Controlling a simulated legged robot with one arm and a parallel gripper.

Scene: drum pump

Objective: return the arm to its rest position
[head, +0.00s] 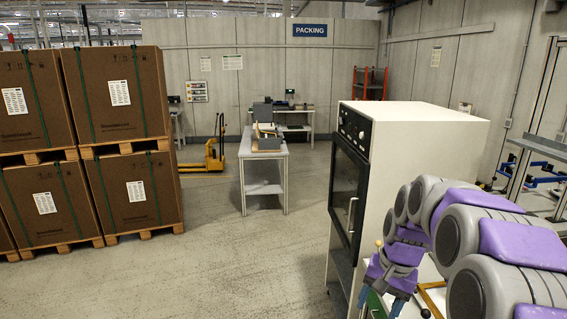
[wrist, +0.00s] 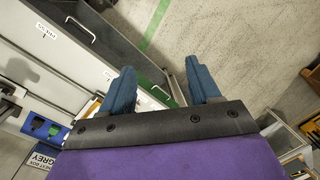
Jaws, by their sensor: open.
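My gripper (wrist: 161,88) is open, with its two blue fingers apart and nothing held between them in the wrist view. In the head view my purple and grey arm reaches in from the lower right. There my gripper (head: 382,288) points down beside the white cabinet, low over a bench area. The arm's own links hide part of what lies beneath it.
The white cabinet (head: 420,135) with a dark glass door stands close left of my arm. Stacked cartons (head: 90,140) stand at left, a small table (head: 264,165) at centre. A labelled pale unit (wrist: 50,60) and blue bins (wrist: 48,128) show below the wrist. The middle floor is clear.

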